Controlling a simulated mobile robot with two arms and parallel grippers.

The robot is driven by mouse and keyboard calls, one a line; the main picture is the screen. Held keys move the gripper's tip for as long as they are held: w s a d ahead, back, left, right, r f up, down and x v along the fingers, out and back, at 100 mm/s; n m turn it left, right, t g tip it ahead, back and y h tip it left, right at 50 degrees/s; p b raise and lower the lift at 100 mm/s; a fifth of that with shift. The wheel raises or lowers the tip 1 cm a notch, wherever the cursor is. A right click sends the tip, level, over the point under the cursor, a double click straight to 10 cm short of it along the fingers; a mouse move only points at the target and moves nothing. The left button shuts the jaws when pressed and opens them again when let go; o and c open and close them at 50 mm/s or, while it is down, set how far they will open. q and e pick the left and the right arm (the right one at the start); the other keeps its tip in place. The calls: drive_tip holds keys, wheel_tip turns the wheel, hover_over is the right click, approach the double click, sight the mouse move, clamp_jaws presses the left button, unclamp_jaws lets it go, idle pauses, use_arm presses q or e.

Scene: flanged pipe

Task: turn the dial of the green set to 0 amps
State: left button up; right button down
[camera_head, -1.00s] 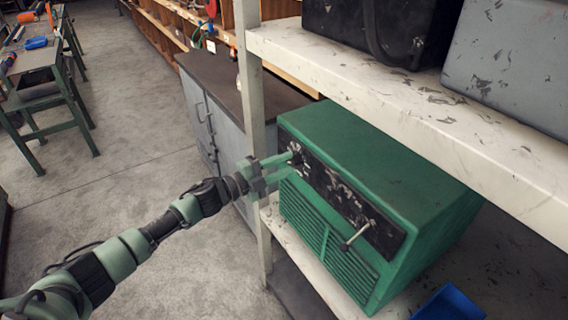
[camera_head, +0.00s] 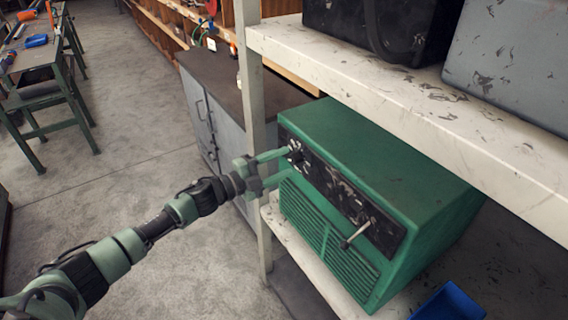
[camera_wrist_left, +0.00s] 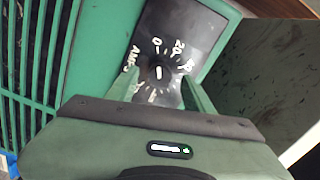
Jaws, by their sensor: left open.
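The green set (camera_head: 365,185) stands on a shelf, with its black front panel facing left. Its dial (camera_wrist_left: 159,73) is a dark round knob in the left wrist view, ringed by white marks and numbers. The knob's white line runs nearly upright in that view, roughly in line with the 0 (camera_wrist_left: 156,43). My left gripper (camera_head: 288,163) is open at the dial end of the panel. Its fingers (camera_wrist_left: 160,88) lie on either side of the knob, apparently clear of it. The lower edge of the dial is partly hidden. My right gripper is not in view.
A white shelf post (camera_head: 252,90) stands close behind my left gripper. The upper shelf board (camera_head: 400,105) overhangs the set. A crank-like handle (camera_head: 356,235) sticks out of the panel's other end. A blue bin (camera_head: 448,303) sits at lower right.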

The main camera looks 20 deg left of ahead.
use_arm(q)
drive_tip(key=b+v, duration=0.2)
drive_tip(key=v, duration=0.4)
drive_tip(key=shift+s+a, duration=0.25)
drive_tip(key=shift+s, duration=0.1)
